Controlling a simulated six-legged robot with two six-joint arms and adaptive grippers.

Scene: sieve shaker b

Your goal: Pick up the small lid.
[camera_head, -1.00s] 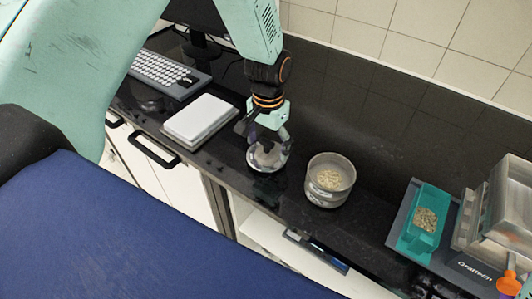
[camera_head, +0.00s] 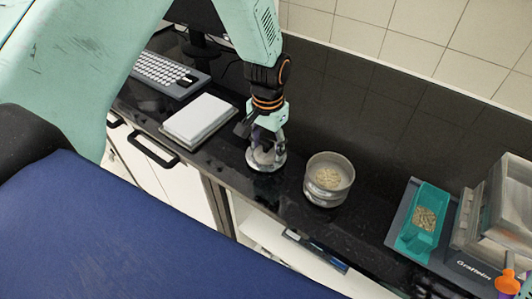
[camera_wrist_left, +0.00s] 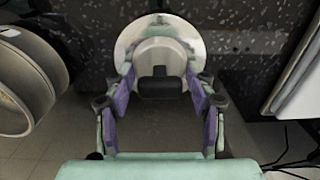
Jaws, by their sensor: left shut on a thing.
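The small lid (camera_head: 266,160) is a round, shiny metal disc with a raised middle, on or just above the black counter in the head view. It also shows in the left wrist view (camera_wrist_left: 160,45), at the top middle between the fingers. My left gripper (camera_head: 265,150) comes down over it from above and is shut on its raised middle. In the left wrist view the two purple-padded fingers (camera_wrist_left: 160,82) stand on either side of that middle. I cannot tell whether the lid touches the counter.
A round metal sieve (camera_head: 328,181) with pale grains stands just right of the lid. A white scale (camera_head: 199,119) and a keyboard (camera_head: 160,71) lie to the left. A teal tray (camera_head: 421,226) of grains stands further right. The counter's front edge is close to the lid.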

